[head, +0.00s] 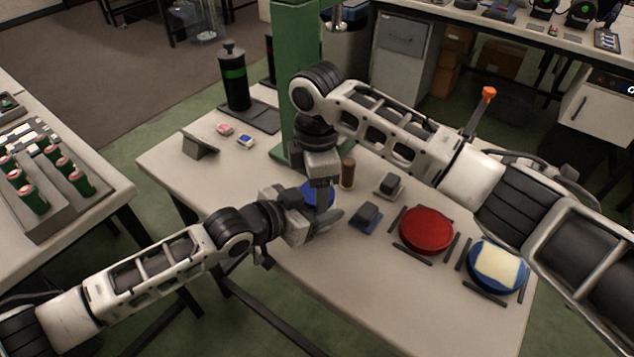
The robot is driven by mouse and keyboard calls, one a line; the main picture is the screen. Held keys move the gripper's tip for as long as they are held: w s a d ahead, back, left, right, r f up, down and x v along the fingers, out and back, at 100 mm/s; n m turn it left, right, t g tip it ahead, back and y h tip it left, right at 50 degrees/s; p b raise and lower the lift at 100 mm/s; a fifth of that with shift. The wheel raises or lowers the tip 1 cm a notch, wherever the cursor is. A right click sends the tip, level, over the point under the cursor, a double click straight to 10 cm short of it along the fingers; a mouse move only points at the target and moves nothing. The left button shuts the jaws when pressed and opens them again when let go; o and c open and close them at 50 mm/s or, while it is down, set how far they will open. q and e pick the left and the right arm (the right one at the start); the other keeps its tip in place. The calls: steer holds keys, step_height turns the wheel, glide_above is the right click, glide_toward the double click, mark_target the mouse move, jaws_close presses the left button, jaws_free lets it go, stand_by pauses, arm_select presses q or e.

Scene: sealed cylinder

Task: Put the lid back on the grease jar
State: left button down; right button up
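A blue round piece (309,188) sits at the table's middle, mostly hidden behind my two grippers; whether it is a lid or a jar I cannot tell. My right gripper (322,200) points down over it. My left gripper (325,222) reaches in from the left, low beside it, very close to the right gripper. The fingers overlap in view, so their opening and any hold are unclear. A red round piece (427,230) lies to the right between dark bars. Further right a blue round container (497,285) has a cream-coloured top (497,263).
Small dark blocks (367,214) (389,184) and a brown cylinder (347,173) stand close to the grippers. A green column (294,80) rises behind them. A black bottle (234,78) stands at the back left. The table's front (400,310) is clear.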

steer(key=shift+m, duration=0.6)
steer(key=o, duration=1.1)
steer(key=shift+r, duration=2.25)
steer(key=shift+r, duration=0.1)
